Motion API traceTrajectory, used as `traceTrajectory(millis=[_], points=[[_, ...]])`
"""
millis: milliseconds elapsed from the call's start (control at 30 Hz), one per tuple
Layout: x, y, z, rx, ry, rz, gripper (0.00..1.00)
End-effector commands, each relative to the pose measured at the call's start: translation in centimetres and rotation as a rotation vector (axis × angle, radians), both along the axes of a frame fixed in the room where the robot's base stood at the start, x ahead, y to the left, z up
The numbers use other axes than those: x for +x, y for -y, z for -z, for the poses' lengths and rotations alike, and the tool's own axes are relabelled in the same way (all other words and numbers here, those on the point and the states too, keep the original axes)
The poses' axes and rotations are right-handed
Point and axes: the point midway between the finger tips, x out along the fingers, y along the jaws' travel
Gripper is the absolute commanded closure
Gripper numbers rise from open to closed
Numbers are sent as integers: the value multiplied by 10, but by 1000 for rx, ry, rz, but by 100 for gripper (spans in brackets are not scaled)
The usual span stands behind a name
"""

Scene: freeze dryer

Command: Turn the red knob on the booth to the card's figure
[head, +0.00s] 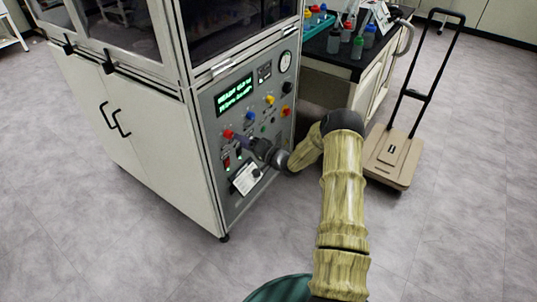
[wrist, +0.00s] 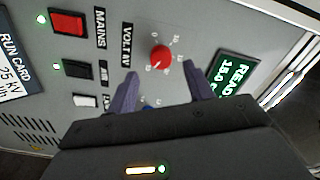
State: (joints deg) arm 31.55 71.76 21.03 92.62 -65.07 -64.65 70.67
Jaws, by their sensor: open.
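The red knob (wrist: 161,57) sits on the grey control panel of the booth, with a printed scale around it. In the head view the red knob (head: 228,134) is at the panel's left, below the green display. My gripper (wrist: 160,78) is open, its two purple fingers on either side of the knob's line and the knob just past their tips, with nothing held. In the head view my gripper (head: 243,141) is close to the panel. The run card (wrist: 14,72) is at the wrist view's left edge, partly cut off, reading "75 kV"; the card (head: 245,179) is low on the panel.
A red switch (wrist: 69,23) and black and white switches lie left of the knob. A green display (wrist: 234,74) is at its right. Other coloured knobs and a gauge (head: 285,61) share the panel. A bench with bottles (head: 333,42) and a hand truck (head: 393,155) stand right.

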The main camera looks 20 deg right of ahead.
Motion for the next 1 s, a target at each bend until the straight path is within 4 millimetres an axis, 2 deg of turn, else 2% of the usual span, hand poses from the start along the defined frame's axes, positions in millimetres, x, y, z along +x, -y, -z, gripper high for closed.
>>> traceTrajectory(millis=[400, 600, 733, 1000], points=[[-69, 51, 0, 0, -3, 2, 48], [-95, 69, 0, -1, -3, 1, 48], [-103, 74, 0, 0, -2, -1, 48], [-104, 74, 1, 0, -2, -1, 48]])
